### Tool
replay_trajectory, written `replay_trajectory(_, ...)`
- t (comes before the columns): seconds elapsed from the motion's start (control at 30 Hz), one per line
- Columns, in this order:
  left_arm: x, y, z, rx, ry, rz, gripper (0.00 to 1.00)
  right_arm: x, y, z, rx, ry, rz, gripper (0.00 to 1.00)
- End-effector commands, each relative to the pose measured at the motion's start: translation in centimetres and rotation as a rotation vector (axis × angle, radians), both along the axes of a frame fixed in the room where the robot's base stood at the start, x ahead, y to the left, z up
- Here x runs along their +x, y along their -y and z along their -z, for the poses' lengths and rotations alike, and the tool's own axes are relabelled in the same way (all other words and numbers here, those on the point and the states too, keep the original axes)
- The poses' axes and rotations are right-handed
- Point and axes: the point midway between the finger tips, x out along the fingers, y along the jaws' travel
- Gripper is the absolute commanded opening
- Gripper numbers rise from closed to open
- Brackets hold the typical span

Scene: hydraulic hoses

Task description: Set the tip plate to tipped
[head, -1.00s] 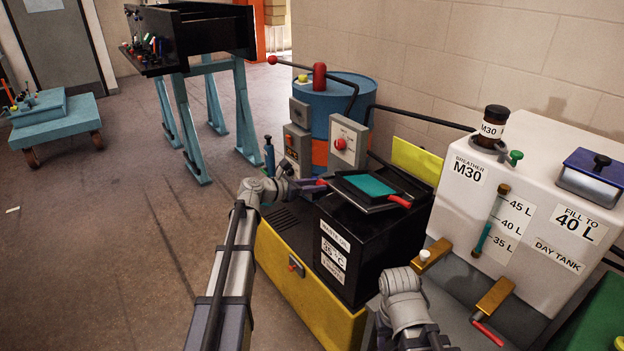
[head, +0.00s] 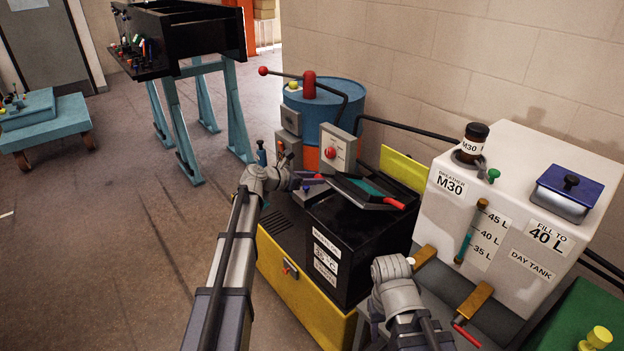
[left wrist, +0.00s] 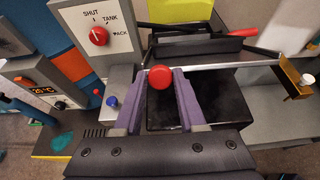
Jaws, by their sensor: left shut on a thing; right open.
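The tip plate (head: 362,187) is a dark-framed plate with a teal face on top of the black waste-oil box (head: 350,236). It is tilted, its left side higher than its right side, where a red grip (head: 394,203) sticks out. In the left wrist view the plate's dark frame (left wrist: 205,48) is seen nearly edge-on. My left gripper (head: 312,178) is at the plate's left end. Its purple fingers are shut on a red knob (left wrist: 160,77). Of my right arm only grey links show in the head view; its fingers are not visible.
A selector panel with a red dial (left wrist: 98,36) stands close beside my left gripper. A blue drum (head: 322,110) is behind it. The white day tank (head: 510,200) is to the right. Open floor lies to the left.

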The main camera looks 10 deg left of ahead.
Motion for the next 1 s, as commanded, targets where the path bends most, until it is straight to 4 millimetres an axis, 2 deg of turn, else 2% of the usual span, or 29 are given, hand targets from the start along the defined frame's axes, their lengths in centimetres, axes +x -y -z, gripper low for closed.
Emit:
replay_trajectory(0.3,0.47,0.0,-0.42,-0.012,0.008,-0.007,0.0,0.0,0.0,-0.14,0.0,0.0,0.0,0.5)
replay_trajectory(0.33,0.46,0.0,-0.43,-0.012,0.008,-0.007,0.43,0.0,0.0,-0.15,0.0,0.0,0.0,0.5)
replay_trajectory(0.57,0.32,0.0,-0.32,-0.009,0.006,-0.005,0.69,0.0,0.0,-0.11,0.0,0.0,0.0,0.5)
replay_trajectory(1.0,-0.53,-0.5,-0.73,-0.007,0.005,-0.004,0.69,0.0,-0.01,-0.57,0.0,0.0,0.0,0.5)
